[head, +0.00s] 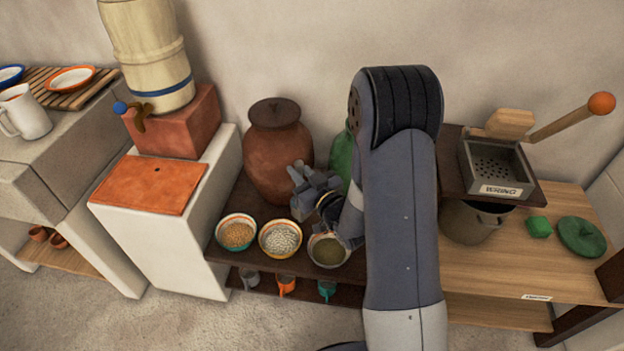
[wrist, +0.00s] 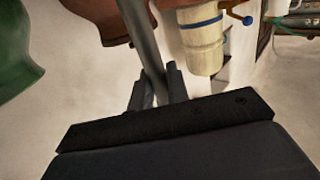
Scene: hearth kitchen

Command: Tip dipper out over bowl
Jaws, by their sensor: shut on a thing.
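In the wrist view my gripper (wrist: 158,88) is shut on a grey rod-like handle (wrist: 143,35), which I take to be the dipper's. The handle runs up out of the top of the picture, so the dipper's cup is not in that view. In the head view my gripper (head: 314,186) is in front of the brown lidded jar, above the bowls; I cannot make out the dipper there. Below stand a bowl of orange-brown grain (head: 236,233), a bowl of pale beans (head: 281,239) and a bowl with greenish contents (head: 328,251), partly hidden by my wrist. Which bowl is meant is not clear.
The brown lidded jar (head: 277,150) stands close behind my gripper. A green jar (head: 341,158) is mostly hidden by my arm. Cups (head: 287,284) sit on the shelf below.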

